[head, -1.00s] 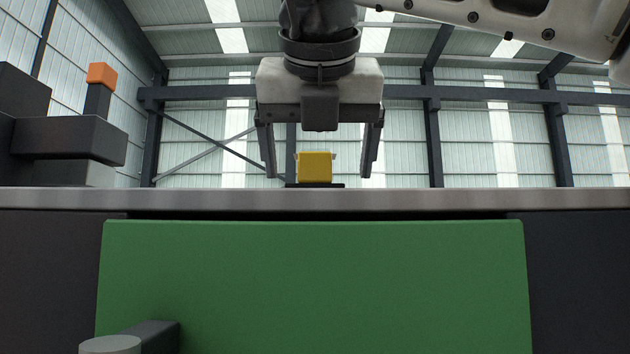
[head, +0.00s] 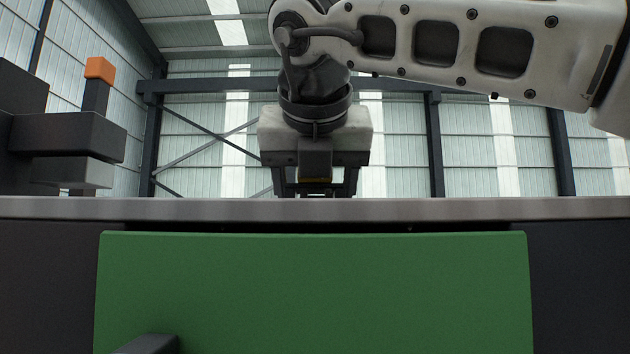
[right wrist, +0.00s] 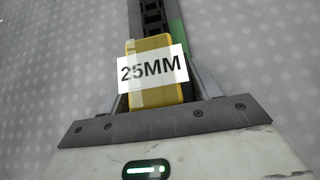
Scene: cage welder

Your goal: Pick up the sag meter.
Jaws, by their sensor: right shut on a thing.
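The sag meter appears to be the yellow block (right wrist: 160,94) with a white label reading 25MM in the right wrist view. It sits between the fingers of my right gripper, which is shut on it. In the head view my right gripper (head: 315,189) points down just above the tabletop edge, with its fingers drawn in. Only a thin yellow strip of the block (head: 315,180) shows there, behind the gripper body. My left gripper is not in view.
The metal table edge (head: 315,209) crosses the head view, with a green front panel (head: 315,290) below it. A dark stepped machine with an orange cap (head: 100,68) stands at the left. In the right wrist view a dark slotted strip (right wrist: 150,15) lies beyond the block.

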